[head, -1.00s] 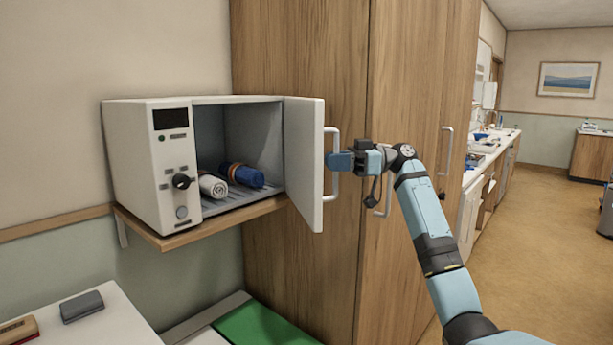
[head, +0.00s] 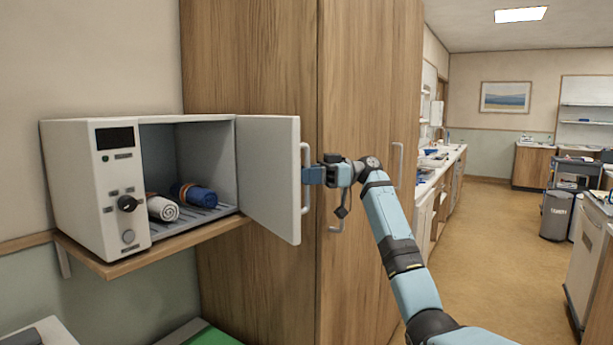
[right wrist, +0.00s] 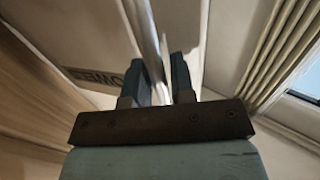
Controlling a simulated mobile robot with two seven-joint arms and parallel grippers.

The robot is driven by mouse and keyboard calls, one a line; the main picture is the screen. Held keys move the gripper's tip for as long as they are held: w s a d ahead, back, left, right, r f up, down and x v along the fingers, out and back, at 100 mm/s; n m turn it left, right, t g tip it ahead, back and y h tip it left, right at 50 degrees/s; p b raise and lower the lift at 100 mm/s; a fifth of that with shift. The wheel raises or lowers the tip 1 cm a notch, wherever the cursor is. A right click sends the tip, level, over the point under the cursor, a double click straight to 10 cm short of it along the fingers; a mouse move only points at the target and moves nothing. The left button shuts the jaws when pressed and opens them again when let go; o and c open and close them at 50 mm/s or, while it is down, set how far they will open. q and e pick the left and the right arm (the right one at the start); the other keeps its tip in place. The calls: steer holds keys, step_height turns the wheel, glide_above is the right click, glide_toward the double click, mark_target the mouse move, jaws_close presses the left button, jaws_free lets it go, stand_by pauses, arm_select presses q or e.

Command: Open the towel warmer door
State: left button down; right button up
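The white towel warmer (head: 122,180) stands on a wooden wall shelf with its door (head: 268,175) swung wide open to the right. Inside lie a rolled white towel (head: 162,208) and a rolled blue towel (head: 198,197) on a slatted floor. The door's upright bar handle (head: 306,232) is at its free edge. My right gripper (head: 308,175) is at the middle of this handle. In the right wrist view, its two dark fingers (right wrist: 167,80) stand close on either side of the handle bar (right wrist: 147,25), shut on it. My left gripper is not in view.
A tall wooden cabinet (head: 250,60) with bar handles stands right behind the door and my right arm. The shelf (head: 110,268) juts out under the warmer. Open floor (head: 490,250) lies to the right, with a bin (head: 556,215) and carts beyond.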

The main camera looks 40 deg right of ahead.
steer(key=shift+o, duration=1.1)
steer(key=v, duration=1.4)
steer(key=shift+b, duration=0.35)
steer(key=shift+w+r, duration=0.1)
